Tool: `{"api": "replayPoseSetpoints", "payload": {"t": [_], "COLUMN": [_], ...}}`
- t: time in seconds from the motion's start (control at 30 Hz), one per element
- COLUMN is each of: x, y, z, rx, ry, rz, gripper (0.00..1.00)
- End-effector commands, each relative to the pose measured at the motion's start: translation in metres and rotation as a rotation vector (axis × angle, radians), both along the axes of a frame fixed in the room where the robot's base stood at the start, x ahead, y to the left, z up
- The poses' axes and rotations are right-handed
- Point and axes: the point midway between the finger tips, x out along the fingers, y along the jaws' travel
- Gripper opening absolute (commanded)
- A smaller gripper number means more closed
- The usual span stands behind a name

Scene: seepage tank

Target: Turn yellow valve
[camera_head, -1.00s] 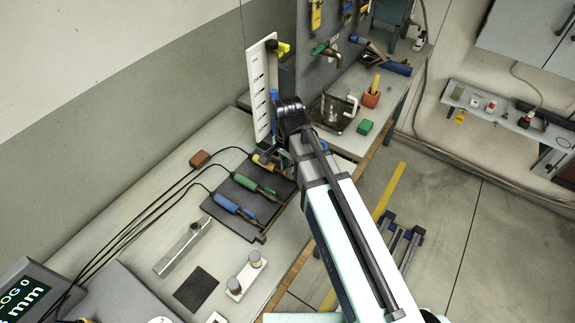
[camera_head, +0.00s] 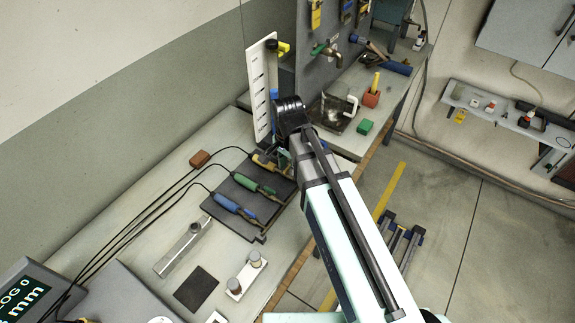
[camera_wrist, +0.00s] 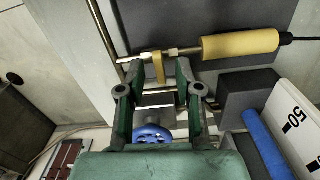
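In the wrist view a short yellow valve lever (camera_wrist: 159,70) stands out from a brass pipe fitting, in line with a yellow cylinder (camera_wrist: 240,44) with a black cable. My gripper (camera_wrist: 156,78) has green fingers, one on each side of the lever. The fingers are apart, with visible gaps to the lever, so it is open. In the head view the yellow cylinder (camera_head: 266,162) lies at the back of a dark plate, partly hidden by my arm. My gripper is mostly hidden there behind my wrist.
Green (camera_head: 253,184) and blue (camera_head: 234,206) cylinders lie on the same dark plate (camera_head: 222,216). A white scale board (camera_head: 261,95) stands close behind. In the wrist view a blue handwheel (camera_wrist: 152,134) and a dark block (camera_wrist: 246,92) are near the fingers.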

Motion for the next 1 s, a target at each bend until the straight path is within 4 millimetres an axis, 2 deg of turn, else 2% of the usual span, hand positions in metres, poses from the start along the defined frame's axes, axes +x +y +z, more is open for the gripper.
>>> {"api": "replayPoseSetpoints", "payload": {"t": [0.17, 0.5, 0.7, 1.0], "x": [0.001, 0.001, 0.001, 0.0], "y": [0.0, 0.0, 0.0, 0.0], "z": [0.017, 0.075, 0.103, 0.117], "rx": [0.001, 0.001, 0.0, -0.001], "ry": [-0.002, -0.003, -0.001, 0.001], "rz": [0.0, 0.0, -0.001, -0.001], "gripper": [0.34, 0.34, 0.34, 0.34]}}
